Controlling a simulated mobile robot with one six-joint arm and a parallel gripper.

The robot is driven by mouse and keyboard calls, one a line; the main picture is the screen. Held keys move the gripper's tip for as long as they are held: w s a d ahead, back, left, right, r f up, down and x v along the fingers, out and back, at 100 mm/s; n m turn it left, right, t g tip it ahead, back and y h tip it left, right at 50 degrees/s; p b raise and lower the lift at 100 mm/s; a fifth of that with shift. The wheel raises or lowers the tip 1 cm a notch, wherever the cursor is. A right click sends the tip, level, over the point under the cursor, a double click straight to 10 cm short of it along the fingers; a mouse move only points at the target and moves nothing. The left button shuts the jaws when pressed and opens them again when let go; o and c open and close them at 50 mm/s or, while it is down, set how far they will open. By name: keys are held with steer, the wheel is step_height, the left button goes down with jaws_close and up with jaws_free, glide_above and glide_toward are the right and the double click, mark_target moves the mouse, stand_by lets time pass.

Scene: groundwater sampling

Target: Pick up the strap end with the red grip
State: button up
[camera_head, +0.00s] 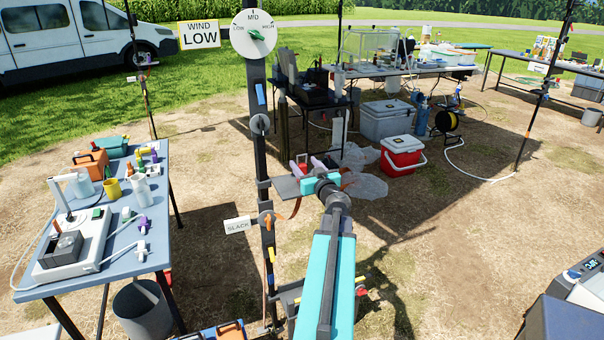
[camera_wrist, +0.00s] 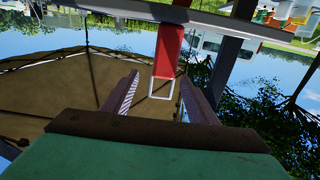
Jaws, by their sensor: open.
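A red grip (camera_wrist: 169,52) shows in the wrist view, with a pale rectangular loop (camera_wrist: 162,88) at its lower end. In the picture it lies between my two fingers, a little nearer the right one, and nothing closes on it. I cannot tell how deep it sits between the jaws. My gripper (camera_wrist: 160,92) is open and empty. In the head view my gripper (camera_head: 311,164) is beside the dark upright post (camera_head: 266,150), at a small grey plate (camera_head: 287,188). A brown strap (camera_head: 297,206) hangs near there. The red grip is mostly hidden or too small there.
A SLACK sign (camera_head: 238,225) and an orange knob (camera_head: 267,219) are on the post below my gripper. A dial (camera_head: 254,34) tops the post. A blue-grey table (camera_head: 105,262) with equipment stands left. A red cooler (camera_head: 402,157) stands on the ground behind. Bare ground lies to the right.

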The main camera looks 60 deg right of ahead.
steer(key=shift+w+d, duration=0.25)
steer(key=shift+w, duration=0.1)
steer(key=shift+w, duration=0.1)
steer(key=shift+p+x, duration=0.45)
steer(key=shift+x, duration=2.1)
steer(key=shift+a+r, duration=0.1)
steer(key=c, duration=1.2)
steer(key=shift+o, duration=0.2)
steer(key=shift+r, duration=0.2)
